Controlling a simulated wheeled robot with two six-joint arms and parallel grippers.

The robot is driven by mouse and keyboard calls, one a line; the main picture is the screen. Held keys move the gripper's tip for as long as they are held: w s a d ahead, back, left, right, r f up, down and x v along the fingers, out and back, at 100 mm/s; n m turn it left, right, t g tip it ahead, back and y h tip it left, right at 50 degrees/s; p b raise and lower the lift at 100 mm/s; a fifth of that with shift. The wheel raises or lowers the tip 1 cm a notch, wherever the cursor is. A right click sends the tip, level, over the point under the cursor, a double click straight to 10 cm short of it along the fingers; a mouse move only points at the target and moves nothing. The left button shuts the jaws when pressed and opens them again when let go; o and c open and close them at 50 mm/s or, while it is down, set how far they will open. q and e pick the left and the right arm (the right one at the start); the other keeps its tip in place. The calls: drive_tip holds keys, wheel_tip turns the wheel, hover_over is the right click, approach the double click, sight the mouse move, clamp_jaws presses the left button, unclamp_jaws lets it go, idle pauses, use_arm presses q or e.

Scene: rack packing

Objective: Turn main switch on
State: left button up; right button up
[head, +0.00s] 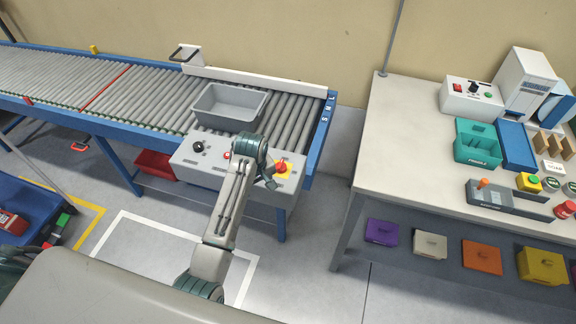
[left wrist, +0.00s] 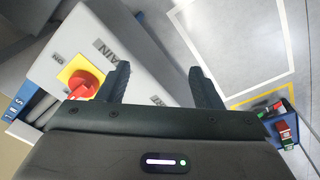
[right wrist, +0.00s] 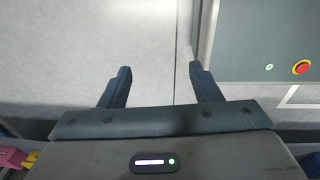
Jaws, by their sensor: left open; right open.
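The main switch (head: 281,167) is a red rotary handle on a yellow plate, at the right end of the grey control panel (head: 207,172) on the conveyor's front. In the left wrist view the switch (left wrist: 84,80) is left of the fingers, near the words MAIN and ON. I cannot tell which position its handle is in. My left gripper (head: 268,181) is open and empty, over the panel just beside the switch; its left finger looks close to the handle, contact unclear. My right gripper (right wrist: 160,82) is open and empty above bare floor, outside the head view.
A black knob (head: 198,146) and a red button (head: 227,155) share the panel. A grey tote (head: 230,107) sits on the rollers behind it. A white workbench (head: 400,150) with several items stands at the right. Floor between conveyor and bench is clear.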

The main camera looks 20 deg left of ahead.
use_arm(q)
drive_tip(key=n, duration=0.2)
approach(281, 164)
drive_tip(key=shift+g, duration=0.3)
drive_tip(key=s+a+f, duration=0.1)
drive_tip(key=f, duration=0.1)
drive_tip(key=s+a+f, duration=0.1)
drive_tip(key=s, duration=0.1)
drive_tip(key=shift+s+a+f, duration=0.25)
drive_tip(key=shift+a+f, duration=0.1)
drive_tip(key=w+d+r+n, duration=0.2)
drive_tip(key=w+r, duration=0.3)
drive_tip(key=shift+g, duration=0.3)
wheel_tip(281, 164, down, 10)
drive_tip(key=p, duration=0.3)
drive_tip(key=shift+s+d+r, duration=0.1)
drive_tip(key=shift+s+r, duration=0.1)
drive_tip(key=shift+r, duration=0.05)
drive_tip(key=shift+f+p, duration=0.3)
drive_tip(key=shift+f, duration=0.25)
use_arm(e)
drive_tip(key=shift+w+r, duration=0.25)
drive_tip(key=shift+r, duration=0.4)
drive_tip(key=shift+w+r, duration=0.3)
drive_tip(key=shift+r, duration=0.3)
drive_tip(key=shift+w+r, duration=0.25)
drive_tip(key=shift+r, duration=0.4)
use_arm(q)
drive_tip(key=c, duration=0.9)
